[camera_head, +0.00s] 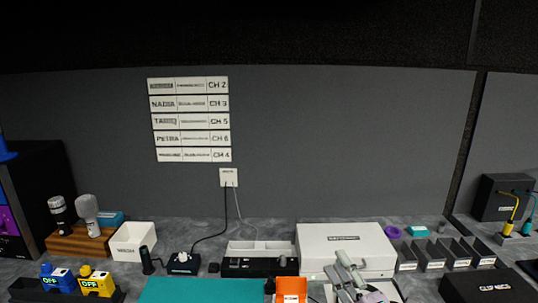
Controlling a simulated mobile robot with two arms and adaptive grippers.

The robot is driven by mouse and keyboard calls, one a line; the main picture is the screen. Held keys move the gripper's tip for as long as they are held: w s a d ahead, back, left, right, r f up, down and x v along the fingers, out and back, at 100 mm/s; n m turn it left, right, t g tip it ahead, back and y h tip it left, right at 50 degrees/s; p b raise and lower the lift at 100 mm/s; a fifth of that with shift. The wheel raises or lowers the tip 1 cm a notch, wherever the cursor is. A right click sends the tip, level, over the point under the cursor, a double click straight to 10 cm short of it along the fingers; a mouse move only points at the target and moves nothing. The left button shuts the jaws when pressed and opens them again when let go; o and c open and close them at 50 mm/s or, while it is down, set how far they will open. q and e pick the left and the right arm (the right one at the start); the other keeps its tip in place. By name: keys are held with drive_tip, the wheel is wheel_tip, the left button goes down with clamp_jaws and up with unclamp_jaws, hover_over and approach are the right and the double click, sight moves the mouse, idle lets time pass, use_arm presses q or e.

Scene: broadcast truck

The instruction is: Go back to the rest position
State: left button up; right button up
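My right gripper (339,265) shows at the bottom of the head view, right of centre, in front of the white case. Its two grey fingers point away from me and look apart, with nothing seen between them. Part of my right arm below it is cut off by the bottom edge. My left gripper is not in view.
A teal mat (200,291) lies at the front middle, beside an orange item (291,288). The white case (345,243) stands behind my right gripper. Microphones stand in a wooden block (78,241) at left. Dark bins (432,254) and a black case (488,287) are at right.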

drive_tip(key=s+d+f+m+g+h, duration=0.3)
drive_tip(key=s+f+m+g+h, duration=0.1)
drive_tip(key=s+f+m, duration=0.3)
drive_tip(key=s+d+f+m+g+h, duration=0.35)
drive_tip(key=f+m, duration=0.25)
drive_tip(key=f, duration=0.3)
drive_tip(key=s+a+f+m+g+y, duration=0.1)
drive_tip(key=s+f+m+g, duration=0.25)
drive_tip(key=s, duration=0.65)
drive_tip(key=s+a+f+m+g, duration=0.15)
drive_tip(key=s+f+g, duration=0.3)
drive_tip(key=s, duration=0.55)
wheel_tip(320, 180, down, 30)
drive_tip(key=s+f+g+b, duration=0.1)
drive_tip(key=g+b, duration=0.1)
drive_tip(key=b, duration=0.3)
drive_tip(key=s+d+f+b, duration=0.2)
drive_tip(key=s+f, duration=0.6)
drive_tip(key=f, duration=0.2)
drive_tip(key=s+d+f+b, duration=0.2)
drive_tip(key=s+f, duration=0.7)
drive_tip(key=f, duration=0.2)
drive_tip(key=shift+s+f+g+b, duration=0.2)
drive_tip(key=shift+s+g+b, duration=0.05)
drive_tip(key=shift+g+b, duration=0.1)
